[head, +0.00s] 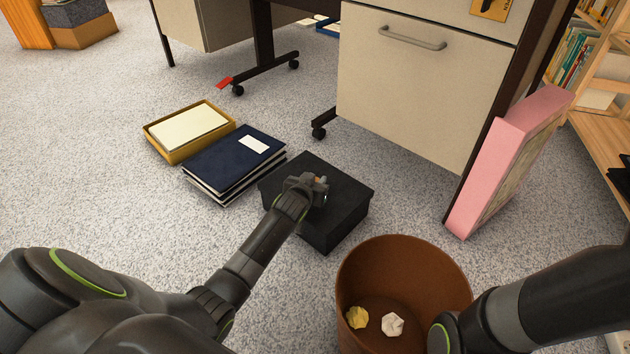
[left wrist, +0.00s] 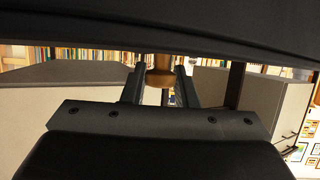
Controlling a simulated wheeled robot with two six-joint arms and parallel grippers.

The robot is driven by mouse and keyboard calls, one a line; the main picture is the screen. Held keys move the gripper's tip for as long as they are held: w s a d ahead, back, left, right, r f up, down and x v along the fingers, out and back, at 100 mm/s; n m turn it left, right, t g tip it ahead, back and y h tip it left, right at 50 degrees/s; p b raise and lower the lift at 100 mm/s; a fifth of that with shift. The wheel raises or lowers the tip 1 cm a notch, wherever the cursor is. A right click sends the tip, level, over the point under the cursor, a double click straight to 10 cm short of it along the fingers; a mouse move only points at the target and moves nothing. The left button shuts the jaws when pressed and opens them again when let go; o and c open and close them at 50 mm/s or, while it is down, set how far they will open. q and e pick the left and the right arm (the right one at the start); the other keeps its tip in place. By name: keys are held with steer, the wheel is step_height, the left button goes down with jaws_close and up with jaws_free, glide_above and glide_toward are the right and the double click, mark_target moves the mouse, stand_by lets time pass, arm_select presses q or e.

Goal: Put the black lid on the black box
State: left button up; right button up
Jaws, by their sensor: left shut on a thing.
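The black lid (head: 343,187) lies level over the black box (head: 345,224) in the middle of the head view, its rim lined up closely with the box walls. I cannot tell if it rests fully on them. My left gripper (head: 319,186) is over the lid's middle, shut on its small brown knob. In the left wrist view the gripper (left wrist: 160,88) has its fingers either side of the knob (left wrist: 160,72), and the dark lid (left wrist: 160,28) spans the top. The box interior is hidden. My right gripper is out of view.
A brown bin (head: 405,255) with crumpled paper stands near front right, under my right arm. Dark blue binders (head: 225,160) and a yellow tray (head: 172,152) lie left of the box. A drawer cabinet (head: 410,90) and a pink-edged frame (head: 495,165) stand behind and right.

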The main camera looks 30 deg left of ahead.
arm_select(q)
steer(key=shift+f, duration=0.45)
steer(key=o, duration=1)
steer(key=shift+o, duration=0.2)
steer(key=shift+r, duration=0.1)
